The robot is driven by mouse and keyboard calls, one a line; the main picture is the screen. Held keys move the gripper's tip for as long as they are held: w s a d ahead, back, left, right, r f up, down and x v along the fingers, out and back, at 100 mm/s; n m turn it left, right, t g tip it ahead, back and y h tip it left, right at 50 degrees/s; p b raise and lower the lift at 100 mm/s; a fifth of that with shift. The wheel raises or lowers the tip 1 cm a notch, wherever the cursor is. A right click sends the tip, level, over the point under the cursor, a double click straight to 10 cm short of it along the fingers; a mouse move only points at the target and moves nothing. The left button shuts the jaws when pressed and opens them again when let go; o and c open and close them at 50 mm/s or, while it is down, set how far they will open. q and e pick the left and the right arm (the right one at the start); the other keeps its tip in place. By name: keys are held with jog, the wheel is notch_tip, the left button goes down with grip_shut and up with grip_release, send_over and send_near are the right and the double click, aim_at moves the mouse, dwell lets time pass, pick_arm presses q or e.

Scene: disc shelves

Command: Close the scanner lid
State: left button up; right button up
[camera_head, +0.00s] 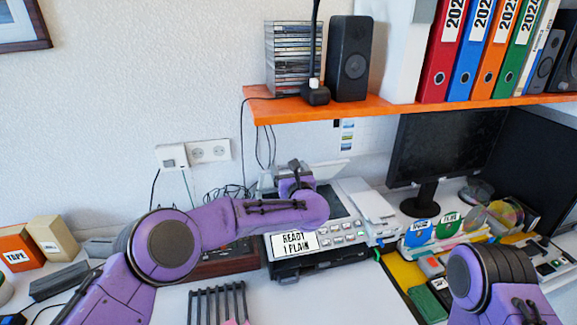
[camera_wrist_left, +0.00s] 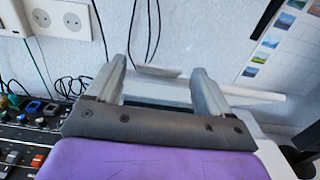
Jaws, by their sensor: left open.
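The scanner (camera_head: 345,228) is a light grey machine with a button panel and a "READY 1 PLAIN" label on the desk against the wall. Its pale lid (camera_head: 332,170) stands raised at the back; dark glass shows in front of it. My left gripper (camera_head: 296,168) reaches over the scanner's back left part, close to the lid. In the left wrist view the fingers (camera_wrist_left: 160,78) are apart and empty, with the whitish lid (camera_wrist_left: 255,94) behind and beside them. I cannot tell whether they touch it. My right gripper is out of view; only its arm shows at lower right.
An orange shelf (camera_head: 370,107) with binders, speaker and discs hangs above the scanner. A monitor (camera_head: 445,145) stands to the right. A mixer (camera_wrist_left: 30,140) is left of the gripper in the wrist view. Wall sockets (camera_head: 208,151) and cables are behind. The front desk is partly clear.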

pick_arm(q)
jog(key=shift+w+a, duration=0.1)
jog(key=shift+w, duration=0.1)
jog(key=shift+s, duration=0.1)
grip_shut()
jog(key=s+f+t+b, duration=0.1)
jog(key=s+f+b, duration=0.1)
jog(key=f+b, duration=0.2)
jog(key=s+d+f+b, duration=0.1)
jog(key=f+b, duration=0.3)
jog(key=b, duration=0.4)
jog(key=s+d+f+t+b, duration=0.1)
jog(key=s+f+b, duration=0.3)
jog(key=b, duration=0.2)
jog(key=shift+d+t+y+b, duration=0.1)
jog(key=shift+t+y+b, duration=0.2)
jog(key=shift+y+b, duration=0.1)
jog(key=shift+s+d+f+b, duration=0.1)
jog(key=shift+s+f+b, duration=0.15)
jog(key=shift+f+b, duration=0.6)
